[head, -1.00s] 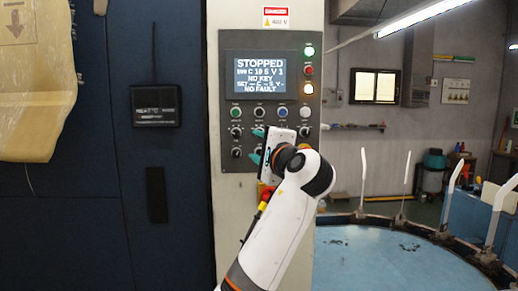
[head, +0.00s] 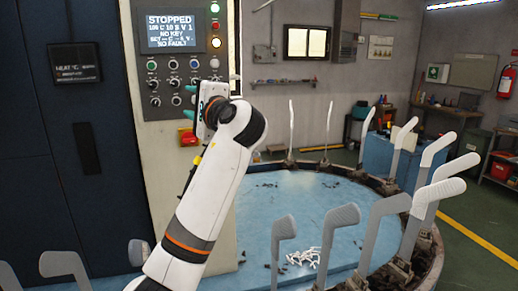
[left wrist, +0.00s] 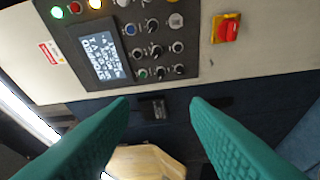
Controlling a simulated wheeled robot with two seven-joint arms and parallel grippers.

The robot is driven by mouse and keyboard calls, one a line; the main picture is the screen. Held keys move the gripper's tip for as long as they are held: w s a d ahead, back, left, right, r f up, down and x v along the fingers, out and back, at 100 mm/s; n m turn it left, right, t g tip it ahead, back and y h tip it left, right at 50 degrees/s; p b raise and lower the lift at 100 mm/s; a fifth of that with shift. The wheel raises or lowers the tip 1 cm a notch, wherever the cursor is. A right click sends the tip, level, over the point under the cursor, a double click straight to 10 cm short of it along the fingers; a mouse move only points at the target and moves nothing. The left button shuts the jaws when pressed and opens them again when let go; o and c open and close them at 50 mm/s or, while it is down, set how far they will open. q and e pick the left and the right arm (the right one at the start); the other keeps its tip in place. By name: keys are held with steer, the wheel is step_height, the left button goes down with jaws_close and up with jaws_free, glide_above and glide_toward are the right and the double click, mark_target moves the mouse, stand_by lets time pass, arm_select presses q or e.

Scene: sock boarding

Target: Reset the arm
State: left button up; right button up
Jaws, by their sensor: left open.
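My left arm reaches up from the bottom of the head view. Its left gripper (head: 190,115), with teal fingers, is in front of the lower right part of the control panel (head: 149,70). In the left wrist view the two teal fingers (left wrist: 158,102) are spread wide with nothing between them. The panel also shows upside down in the left wrist view (left wrist: 125,18), apart from the fingers. My right gripper is in neither view.
A round blue table (head: 310,205) ringed with several upright grey foot-shaped boards (head: 341,215) stands at right. Small white pieces (head: 303,258) lie on it. A red rotary switch (left wrist: 226,28) is below the panel. A workbench (head: 440,112) stands at the back.

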arm_select(q)
steer(key=w+f+m+g+h, duration=0.1)
steer(key=w+f+h, duration=0.2)
steer(key=f, duration=1.4)
steer(key=w+f+m+g+h, duration=0.15)
steer(key=w+f, duration=0.25)
steer(key=f, duration=1.2)
steer(key=s+a+f+n+g+h, duration=0.1)
steer(key=s+f, duration=0.3)
steer(key=f, duration=0.6)
steer(key=s+f+n+g+h, duration=0.1)
steer(key=s+f+h, duration=0.15)
steer(key=f, duration=0.75)
steer(key=s+a+f+g+h, duration=0.15)
steer(key=s+f, duration=0.25)
steer(key=f, duration=0.7)
steer(key=s+a+f+n+g+h, duration=0.15)
steer(key=s+f+n+g, duration=0.25)
steer(key=s+f, duration=1.9)
steer(key=s+a+f+n+g, duration=0.1)
steer(key=s+f+n, duration=0.1)
steer(key=s, duration=0.9)
steer(key=s+a+f+n+g, duration=0.1)
steer(key=s+f, duration=0.3)
steer(key=s, duration=0.8)
steer(key=s+a+f+n+g, duration=0.1)
steer(key=s+a+f+n, duration=0.2)
steer(key=s, duration=0.8)
steer(key=shift+s+g, duration=0.2)
steer(key=shift+g, duration=0.1)
